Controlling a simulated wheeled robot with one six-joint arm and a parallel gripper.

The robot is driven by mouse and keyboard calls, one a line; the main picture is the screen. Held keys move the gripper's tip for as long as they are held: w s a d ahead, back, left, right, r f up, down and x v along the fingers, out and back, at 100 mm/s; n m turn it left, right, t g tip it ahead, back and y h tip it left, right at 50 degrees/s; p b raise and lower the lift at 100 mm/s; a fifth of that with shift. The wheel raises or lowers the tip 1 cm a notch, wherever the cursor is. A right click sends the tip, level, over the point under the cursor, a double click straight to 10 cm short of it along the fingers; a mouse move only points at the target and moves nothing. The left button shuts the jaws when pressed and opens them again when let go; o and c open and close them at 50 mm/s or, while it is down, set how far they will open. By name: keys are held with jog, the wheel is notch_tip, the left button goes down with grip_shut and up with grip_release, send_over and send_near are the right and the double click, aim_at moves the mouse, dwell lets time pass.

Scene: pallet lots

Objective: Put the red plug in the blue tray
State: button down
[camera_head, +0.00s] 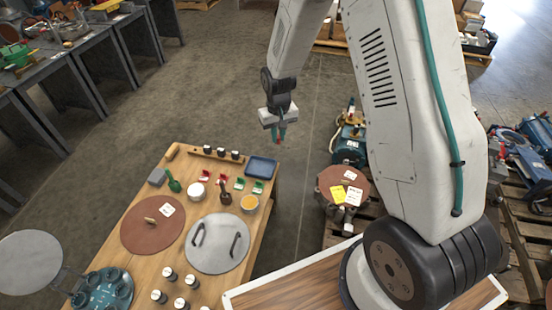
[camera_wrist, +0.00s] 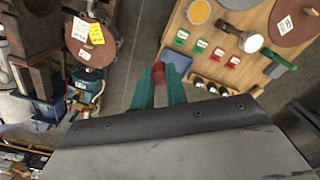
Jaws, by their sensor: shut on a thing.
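My gripper (camera_head: 279,129) hangs high beyond the far right corner of the wooden table in the head view. In the wrist view its teal fingers (camera_wrist: 158,76) are shut on the red plug (camera_wrist: 158,70), which shows between their tips. The blue tray (camera_head: 262,167) lies at the far right corner of the table and looks empty in the head view. In the wrist view the blue tray (camera_wrist: 182,58) is just right of the fingertips, partly hidden by a finger. The gripper and plug are apart from the tray.
Red and green labelled pieces (camera_head: 239,183) lie near the tray, with a wooden rack (camera_head: 217,155) of dark-and-white items to its left. A silver disc with two handles (camera_head: 217,246) and a brown disc (camera_head: 153,226) are nearer.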

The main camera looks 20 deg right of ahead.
notch_tip(320, 180, down, 26)
jog(key=m, duration=0.7)
jog(key=w, duration=0.5)
jog(key=w+a+f, duration=0.1)
jog(key=w, duration=0.9)
jog(key=shift+w+a+f, duration=0.2)
jog(key=shift+w+a, duration=0.15)
jog(key=shift+a, duration=0.05)
jog(key=shift+w+f, duration=0.2)
jog(key=shift+f, duration=1.55)
jog(key=c, duration=1.5)
grip_release()
jog(key=shift+f, duration=0.1)
jog(key=shift+o, duration=0.5)
